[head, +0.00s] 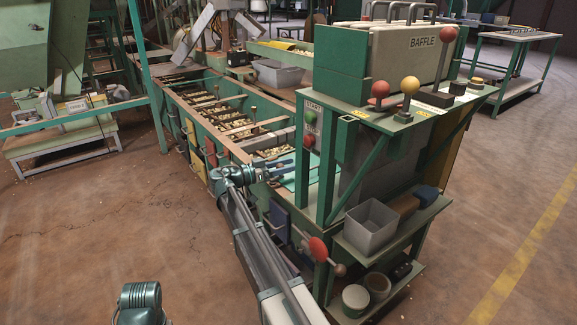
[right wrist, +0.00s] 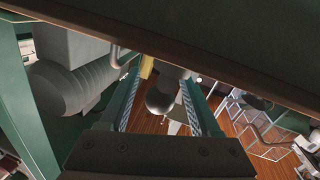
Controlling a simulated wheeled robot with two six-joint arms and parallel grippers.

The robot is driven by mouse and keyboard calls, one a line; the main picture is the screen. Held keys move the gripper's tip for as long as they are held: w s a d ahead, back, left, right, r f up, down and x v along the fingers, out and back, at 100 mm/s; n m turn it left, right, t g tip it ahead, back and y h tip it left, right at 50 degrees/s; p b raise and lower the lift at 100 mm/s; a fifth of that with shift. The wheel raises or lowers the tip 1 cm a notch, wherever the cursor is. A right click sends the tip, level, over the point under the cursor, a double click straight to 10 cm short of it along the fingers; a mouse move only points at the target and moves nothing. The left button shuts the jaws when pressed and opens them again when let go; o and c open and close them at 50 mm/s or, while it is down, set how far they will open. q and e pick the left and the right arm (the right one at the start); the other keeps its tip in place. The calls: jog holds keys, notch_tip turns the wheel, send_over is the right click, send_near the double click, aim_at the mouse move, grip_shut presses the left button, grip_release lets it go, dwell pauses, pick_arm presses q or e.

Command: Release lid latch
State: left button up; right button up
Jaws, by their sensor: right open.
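My right gripper (head: 288,168) reaches the near end of the green hopper row (head: 262,185) in the head view, pointing right beside the post with the start and stop buttons. In the right wrist view its two fingers (right wrist: 160,100) are apart, with a dark rounded knob (right wrist: 161,97) seen between them. Contact with the knob cannot be told. A yellow piece (right wrist: 147,66) shows just above the knob. I cannot single out the lid latch with certainty. Part of my left arm shows at the bottom left of the head view; its gripper is out of frame.
The green baffle stand (head: 345,100) with red-knobbed and yellow-knobbed levers rises right of my gripper. A red-handled lever (head: 318,248) and a grey bin (head: 370,228) sit lower. A dark beam (right wrist: 200,45) crosses the wrist view. Open floor lies left.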

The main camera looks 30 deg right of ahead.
grip_shut()
dwell(0.3)
jog(key=shift+t, duration=0.3)
jog(key=n+t, duration=0.1)
jog(key=t, duration=0.1)
jog(key=w+n+t, duration=0.1)
jog(key=n+t, duration=0.2)
jog(key=w+n+t+y, duration=0.1)
jog(key=t, duration=0.1)
jog(key=n+t, duration=0.1)
jog(key=t, duration=0.1)
jog(key=shift+w+a+n+y, duration=0.3)
jog(key=shift+w+a+n, duration=0.05)
jog(key=shift+a+n, duration=0.05)
jog(key=shift+w+a+n+t+y, duration=0.4)
jog(key=shift+n+t+y, duration=0.5)
jog(key=shift+t, duration=0.25)
jog(key=shift+w+a+n+t+y, duration=0.25)
jog(key=shift+w+n+t+y, duration=0.1)
jog(key=shift+n+t+y, duration=0.7)
jog(key=shift+w+a+n+t+y, duration=0.4)
jog(key=shift+n+t+y, duration=0.3)
jog(key=shift+t, duration=0.6)
